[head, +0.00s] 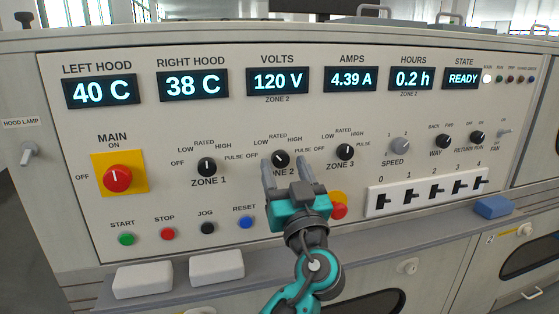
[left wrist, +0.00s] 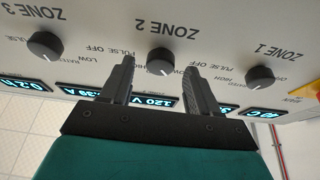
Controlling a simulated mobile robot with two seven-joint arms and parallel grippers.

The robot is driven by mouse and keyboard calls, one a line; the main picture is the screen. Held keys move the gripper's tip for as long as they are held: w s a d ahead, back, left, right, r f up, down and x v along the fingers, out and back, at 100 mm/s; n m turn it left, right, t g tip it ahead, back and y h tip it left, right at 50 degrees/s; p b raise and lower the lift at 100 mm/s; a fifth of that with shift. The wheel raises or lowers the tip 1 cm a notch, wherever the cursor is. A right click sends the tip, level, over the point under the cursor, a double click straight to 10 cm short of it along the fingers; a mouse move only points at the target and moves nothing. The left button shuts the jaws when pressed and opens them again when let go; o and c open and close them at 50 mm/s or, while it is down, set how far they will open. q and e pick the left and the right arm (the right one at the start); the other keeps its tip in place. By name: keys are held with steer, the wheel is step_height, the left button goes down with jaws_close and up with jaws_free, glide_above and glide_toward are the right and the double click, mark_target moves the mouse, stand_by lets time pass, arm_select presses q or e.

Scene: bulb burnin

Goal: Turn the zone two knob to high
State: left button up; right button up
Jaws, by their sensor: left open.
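The zone two knob (head: 281,158) is a round black knob with a white pointer mark on the panel, under the VOLTS display. Its mark leans up and left, toward the LOW side. My left gripper (head: 286,165) is open in front of it, with its arm coming up from below and hiding part of the ZONE 2 label. In the left wrist view, which is upside down, the knob (left wrist: 160,61) shows between the two spread fingertips (left wrist: 159,66). I see no finger clearly touching it. My right gripper is out of view.
The zone one knob (head: 207,167) and zone three knob (head: 345,152) flank it. A red button on a yellow plate (head: 338,207) is partly behind my gripper. The red main switch (head: 117,179) is at left, and black numbered switches (head: 409,195) are at right. The VOLTS display (head: 278,80) reads 120 V.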

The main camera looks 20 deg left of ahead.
arm_select(q)
steer(key=shift+w+a+r, duration=0.15)
steer(key=shift+w, duration=0.1)
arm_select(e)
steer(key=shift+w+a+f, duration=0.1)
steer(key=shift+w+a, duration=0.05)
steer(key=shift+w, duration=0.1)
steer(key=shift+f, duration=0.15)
arm_select(q)
steer(key=shift+c, duration=0.4)
steer(key=c, duration=1)
steer(key=shift+o, duration=0.2)
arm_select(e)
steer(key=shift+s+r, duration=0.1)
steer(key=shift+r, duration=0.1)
